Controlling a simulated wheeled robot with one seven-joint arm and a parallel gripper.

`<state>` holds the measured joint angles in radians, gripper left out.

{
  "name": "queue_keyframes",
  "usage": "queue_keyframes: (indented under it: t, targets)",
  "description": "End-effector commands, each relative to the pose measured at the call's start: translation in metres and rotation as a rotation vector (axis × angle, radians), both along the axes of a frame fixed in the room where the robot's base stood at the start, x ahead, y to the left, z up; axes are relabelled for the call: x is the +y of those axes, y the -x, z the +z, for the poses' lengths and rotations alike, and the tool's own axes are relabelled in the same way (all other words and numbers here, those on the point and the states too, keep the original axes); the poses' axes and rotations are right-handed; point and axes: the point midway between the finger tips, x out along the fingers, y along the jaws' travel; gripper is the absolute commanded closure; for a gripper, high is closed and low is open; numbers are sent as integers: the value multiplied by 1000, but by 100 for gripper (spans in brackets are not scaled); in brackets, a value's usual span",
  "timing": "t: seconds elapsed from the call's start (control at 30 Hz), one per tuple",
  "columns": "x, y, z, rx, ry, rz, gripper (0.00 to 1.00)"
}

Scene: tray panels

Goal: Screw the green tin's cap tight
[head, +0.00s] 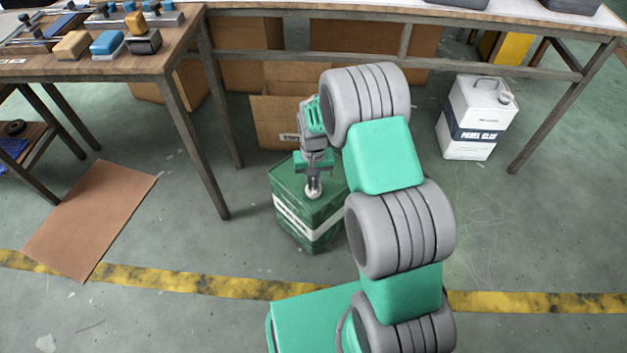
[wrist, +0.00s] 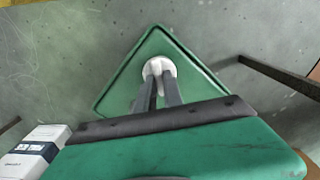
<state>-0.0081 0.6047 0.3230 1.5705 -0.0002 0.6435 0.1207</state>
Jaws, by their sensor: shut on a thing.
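The green tin (head: 309,226) stands upright on the floor in the middle of the head view, with a white band around its side. In the wrist view I look down on its green top (wrist: 125,85). Its cap (head: 313,190) is pale and round, and it also shows in the wrist view (wrist: 158,66). My gripper (head: 313,183) reaches down from above and is shut on the cap. In the wrist view its two dark fingers (wrist: 159,80) meet the cap's near side. The cap's underside and thread are hidden, so how it is seated cannot be told.
A white "Panel Clue" can (head: 475,128) stands to the right. Cardboard boxes (head: 280,122) stand behind the tin under the workbench (head: 420,14). A bench leg (head: 197,150) is to the left. A brown sheet (head: 88,215) lies on the floor; a yellow line (head: 180,279) crosses the front.

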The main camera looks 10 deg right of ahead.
Motion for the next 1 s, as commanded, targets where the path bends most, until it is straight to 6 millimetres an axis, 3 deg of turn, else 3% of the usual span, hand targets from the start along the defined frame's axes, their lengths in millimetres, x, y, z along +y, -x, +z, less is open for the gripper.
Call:
queue_keyframes:
  t: [1.0]
  targets:
    - [-3,2,1,0,1,-918,100]
